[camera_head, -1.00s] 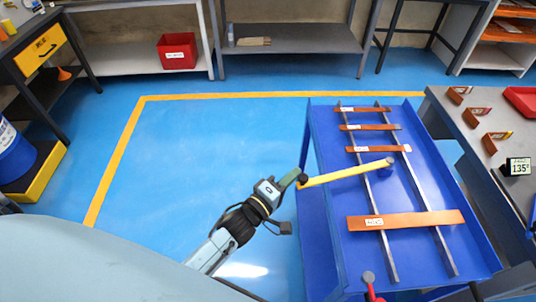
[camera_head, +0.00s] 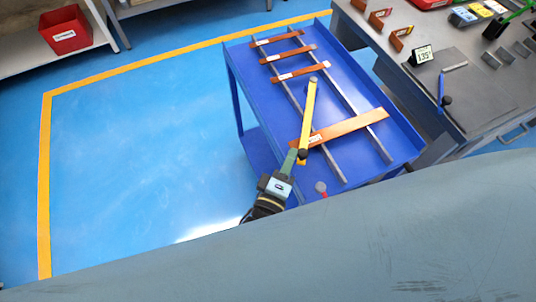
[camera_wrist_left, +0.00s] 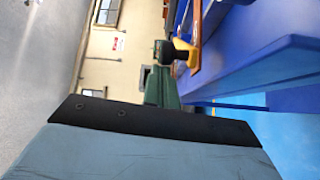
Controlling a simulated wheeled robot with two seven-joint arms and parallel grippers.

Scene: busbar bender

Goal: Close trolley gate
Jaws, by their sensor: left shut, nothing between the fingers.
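The trolley gate is a yellow bar (camera_head: 308,110) on the blue trolley (camera_head: 232,62). Its far end sits at a round pivot over the trolley, and its near end carries a black knob (camera_head: 303,153) close to the trolley's left side. The bar slants across the steel rails and passes above the wide copper strip (camera_head: 352,125). My left gripper (camera_head: 292,157) has green fingers, shut and empty, right at the knob. In the left wrist view the knob (camera_wrist_left: 166,53) is at the fingertips (camera_wrist_left: 160,75); I cannot tell whether they touch. My right gripper is not in view.
Several copper strips (camera_head: 302,72) lie across the rails. A grey workbench (camera_head: 460,85) with bent copper parts stands right of the trolley. A red bin (camera_head: 68,32) sits on a shelf at the upper left. The blue floor left of the trolley is clear.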

